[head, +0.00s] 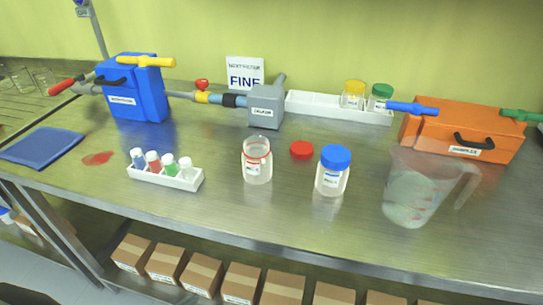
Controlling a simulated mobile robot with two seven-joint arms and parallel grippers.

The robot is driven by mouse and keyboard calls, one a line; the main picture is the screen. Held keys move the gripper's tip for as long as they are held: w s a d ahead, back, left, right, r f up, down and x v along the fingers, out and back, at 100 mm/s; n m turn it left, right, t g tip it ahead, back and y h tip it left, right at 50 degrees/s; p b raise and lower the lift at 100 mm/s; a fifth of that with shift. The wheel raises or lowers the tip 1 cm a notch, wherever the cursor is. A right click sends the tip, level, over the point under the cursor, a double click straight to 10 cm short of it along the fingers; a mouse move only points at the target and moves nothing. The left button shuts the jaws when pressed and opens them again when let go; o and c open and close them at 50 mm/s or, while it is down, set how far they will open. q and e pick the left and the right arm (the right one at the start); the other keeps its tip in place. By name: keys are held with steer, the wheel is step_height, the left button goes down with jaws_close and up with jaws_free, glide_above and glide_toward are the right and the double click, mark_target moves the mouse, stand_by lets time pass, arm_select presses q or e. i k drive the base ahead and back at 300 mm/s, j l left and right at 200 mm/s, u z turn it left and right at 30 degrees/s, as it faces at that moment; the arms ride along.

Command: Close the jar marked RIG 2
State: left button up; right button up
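An open clear jar (256,168) with a red rim and a small label stands upright near the middle of the bench. A red lid (301,150) lies on the bench to its right, apart from it. A second clear jar (331,181) with a blue lid (336,157) on top stands further right. The labels on both jars are too small to read, so I cannot tell which is RIG 2. Neither of my grippers shows in the head view.
A white rack (165,179) of small capped bottles stands left. A clear measuring jug (415,190) stands right. Behind are a blue box (133,90), a grey box (266,106), a white tray (310,104) with two jars and an orange box (440,133). The front strip is clear.

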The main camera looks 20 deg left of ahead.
mark_target(257, 156)
steer(key=k+l+z, duration=0.4)
steer(key=l, duration=0.2)
steer(key=k+l+z, duration=0.2)
steer(key=l, duration=0.15)
